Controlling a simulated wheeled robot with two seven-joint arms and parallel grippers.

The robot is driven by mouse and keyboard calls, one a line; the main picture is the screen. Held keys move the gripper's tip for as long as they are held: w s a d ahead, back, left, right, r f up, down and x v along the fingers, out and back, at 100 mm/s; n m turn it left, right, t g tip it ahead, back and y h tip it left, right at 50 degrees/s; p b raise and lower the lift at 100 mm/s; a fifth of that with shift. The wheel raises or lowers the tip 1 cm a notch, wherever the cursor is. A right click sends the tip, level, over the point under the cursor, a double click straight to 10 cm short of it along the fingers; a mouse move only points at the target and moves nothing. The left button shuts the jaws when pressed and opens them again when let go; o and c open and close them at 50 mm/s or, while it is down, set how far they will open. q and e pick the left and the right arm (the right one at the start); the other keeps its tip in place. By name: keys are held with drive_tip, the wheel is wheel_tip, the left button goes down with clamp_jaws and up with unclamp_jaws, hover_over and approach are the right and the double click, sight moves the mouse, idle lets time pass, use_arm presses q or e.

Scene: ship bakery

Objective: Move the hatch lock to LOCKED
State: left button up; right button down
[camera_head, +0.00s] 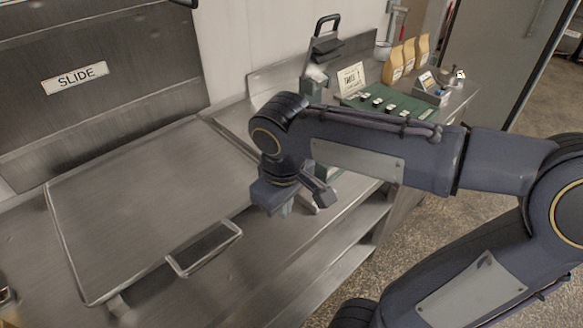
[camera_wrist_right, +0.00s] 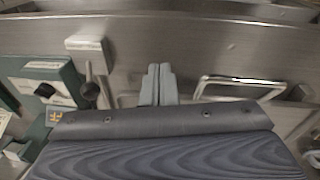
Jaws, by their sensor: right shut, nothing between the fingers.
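The steel panel marked SLIDE (camera_head: 81,77) stands at the back left in the head view. No part that I can read as a hatch lock marked LOCKED shows. In the right wrist view a pale block (camera_wrist_right: 88,46) with a short stem and dark round knob (camera_wrist_right: 90,92) sits left of the fingers, beside a green panel (camera_wrist_right: 40,80) with a black knob; I cannot tell whether this is the lock. My right gripper (camera_head: 284,207) is shut and empty, pointing down near the counter's front edge. Its fingertips (camera_wrist_right: 158,74) touch nothing visible. My left gripper is out of view.
A flat steel plate (camera_head: 145,200) with a loop handle (camera_head: 205,248) lies left of my right gripper. Behind my right arm are a green board (camera_head: 390,104) with small pieces, a sign card (camera_head: 352,79), paper bags (camera_head: 403,58) and a black-handled device (camera_head: 326,40).

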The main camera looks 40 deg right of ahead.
drive_tip(key=w+r+h+p, duration=0.1)
drive_tip(key=w+r+h, duration=0.2)
drive_tip(key=w+r, duration=0.2)
drive_tip(key=shift+w+n+h, duration=0.3)
drive_tip(key=shift+w+n, duration=0.1)
drive_tip(key=w+d+f+p, duration=0.1)
drive_tip(key=d+f, duration=0.6)
drive_tip(key=f, duration=0.1)
drive_tip(key=shift+w+d+f, duration=0.3)
drive_tip(key=shift+w+d, duration=0.1)
drive_tip(key=shift+r, duration=0.1)
